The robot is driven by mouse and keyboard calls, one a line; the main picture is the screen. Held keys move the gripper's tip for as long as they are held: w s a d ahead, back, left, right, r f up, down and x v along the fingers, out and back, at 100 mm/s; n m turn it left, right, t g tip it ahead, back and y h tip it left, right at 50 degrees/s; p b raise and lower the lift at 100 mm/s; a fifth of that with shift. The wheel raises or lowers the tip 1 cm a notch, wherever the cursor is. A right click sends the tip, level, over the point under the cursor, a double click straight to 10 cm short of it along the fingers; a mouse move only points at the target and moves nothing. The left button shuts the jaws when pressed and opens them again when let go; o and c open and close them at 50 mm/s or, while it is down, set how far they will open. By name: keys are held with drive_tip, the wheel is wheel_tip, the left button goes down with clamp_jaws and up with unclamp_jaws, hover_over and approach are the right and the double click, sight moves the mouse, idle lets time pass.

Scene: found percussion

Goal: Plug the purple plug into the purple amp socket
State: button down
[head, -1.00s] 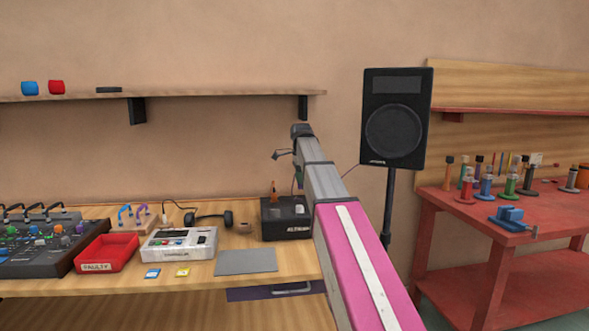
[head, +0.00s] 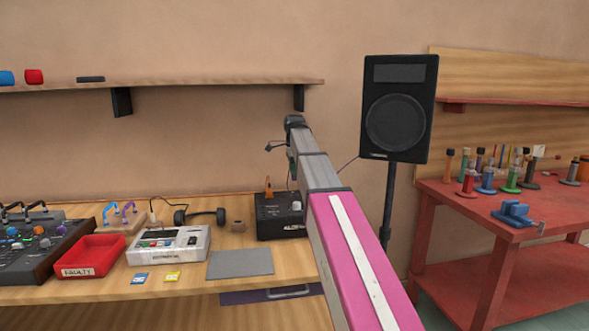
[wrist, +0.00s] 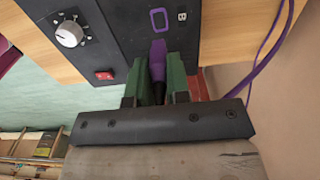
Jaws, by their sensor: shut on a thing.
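The purple plug (wrist: 158,52) is held between the green fingers of my gripper (wrist: 156,66) in the wrist view. The purple amp socket (wrist: 158,20) is a purple-outlined rectangle beside a "B" on the amp's dark panel. The plug's end lies just short of the outline in the picture; I cannot tell how far it stands off the panel. The purple cable (wrist: 262,70) hangs at the right. In the head view the black amp (head: 282,222) stands on the bench, partly behind my arm, and my gripper's fingers are hidden.
The amp panel carries a white knob (wrist: 68,33) and a red switch (wrist: 104,75). An orange plug (head: 268,186) stands at the amp's top. A speaker (head: 398,108) on a stand is to the right. A grey mat (head: 240,263) and a red bin (head: 92,257) lie left.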

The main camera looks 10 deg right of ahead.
drive_tip(key=shift+f, duration=2.55)
drive_tip(key=shift+f, duration=1.3)
drive_tip(key=c, duration=1)
unclamp_jaws()
wheel_tip(320, 180, up, 10)
drive_tip(key=shift+r, duration=0.4)
drive_tip(key=shift+s, duration=0.15)
